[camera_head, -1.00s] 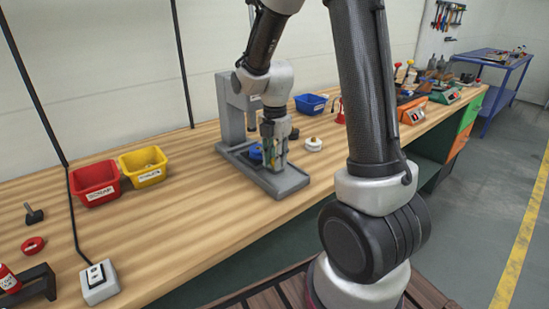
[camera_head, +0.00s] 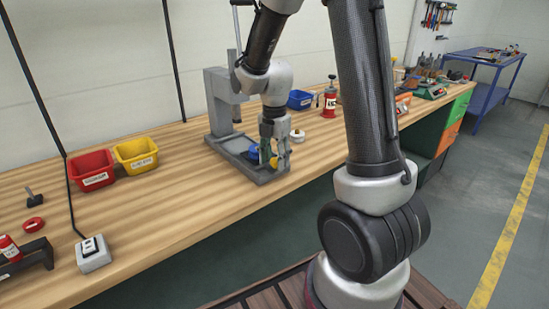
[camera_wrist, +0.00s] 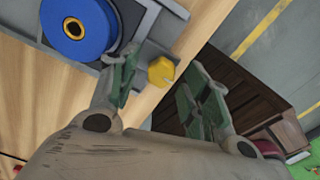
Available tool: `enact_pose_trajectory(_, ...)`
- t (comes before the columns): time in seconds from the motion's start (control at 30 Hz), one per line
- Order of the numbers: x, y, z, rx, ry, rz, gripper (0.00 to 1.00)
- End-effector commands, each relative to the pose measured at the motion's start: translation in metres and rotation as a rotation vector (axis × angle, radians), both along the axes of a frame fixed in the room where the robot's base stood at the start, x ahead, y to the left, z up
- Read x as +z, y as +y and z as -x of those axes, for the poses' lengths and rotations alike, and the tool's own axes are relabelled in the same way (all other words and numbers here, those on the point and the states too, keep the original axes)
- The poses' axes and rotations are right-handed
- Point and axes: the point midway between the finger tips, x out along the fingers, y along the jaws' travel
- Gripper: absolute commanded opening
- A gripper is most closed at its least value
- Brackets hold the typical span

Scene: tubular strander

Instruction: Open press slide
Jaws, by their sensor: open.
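The grey press (camera_head: 218,105) stands on the wooden bench. Its low base (camera_head: 225,148) reaches toward the bench's front edge. A blue disc (camera_head: 253,152) with a central hole sits on the base, and it also shows at the top left of the wrist view (camera_wrist: 75,25). A yellow knob (camera_wrist: 161,72) sticks out at the front of the press's slide, small in the head view (camera_head: 274,162). My gripper (camera_wrist: 165,62) is open, with one green finger on each side of the knob. Contact with it cannot be told. My gripper (camera_head: 274,150) partly hides the slide in the head view.
Red (camera_head: 91,171) and yellow (camera_head: 136,156) bins stand left of the press. Bare bench lies left and in front.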

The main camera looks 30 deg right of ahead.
Motion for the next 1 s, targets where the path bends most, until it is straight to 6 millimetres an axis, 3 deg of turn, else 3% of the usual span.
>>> enact_pose_trajectory(0.27, 0.008, 0.0, -0.001, 0.0, -0.002, 0.0, 0.47)
enact_pose_trajectory(0.7, 0.097, 0.0, -0.001, 0.0, -0.004, 0.0, 0.47)
enact_pose_trajectory(1.0, 0.12, 0.0, 0.0, 0.0, 0.001, 0.0, 0.47)
